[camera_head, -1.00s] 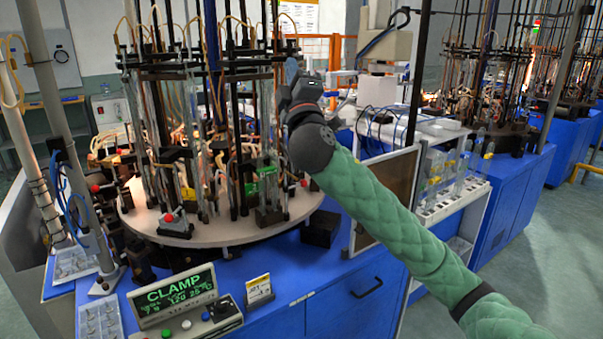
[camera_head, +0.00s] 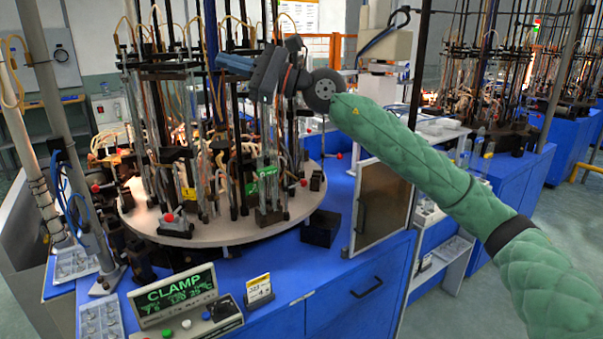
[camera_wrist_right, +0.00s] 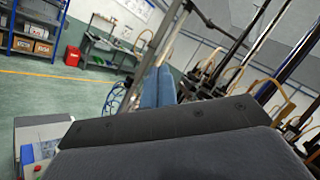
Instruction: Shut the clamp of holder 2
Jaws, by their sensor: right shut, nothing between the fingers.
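The round carousel (camera_head: 225,235) carries several upright holders with glass tubes and black clamps. Red knobs show at its edge, one at the front (camera_head: 169,217) and one at the right (camera_head: 304,183). A green tag (camera_head: 267,172) and a yellow tag (camera_head: 188,193) hang on holders; I cannot read which is holder 2, nor tell its clamp's state. My right gripper (camera_head: 235,63) is shut and empty, its blue fingers pointing left at the height of the upper holder parts. In the right wrist view its fingers (camera_wrist_right: 157,88) are together. My left gripper is not in view.
A console (camera_head: 175,297) showing "CLAMP" and a small sign (camera_head: 259,290) stand at the front of the blue bench (camera_head: 340,270). Upright black rods and tubes crowd the space around the fingers. A framed panel (camera_head: 383,203) stands right of the carousel.

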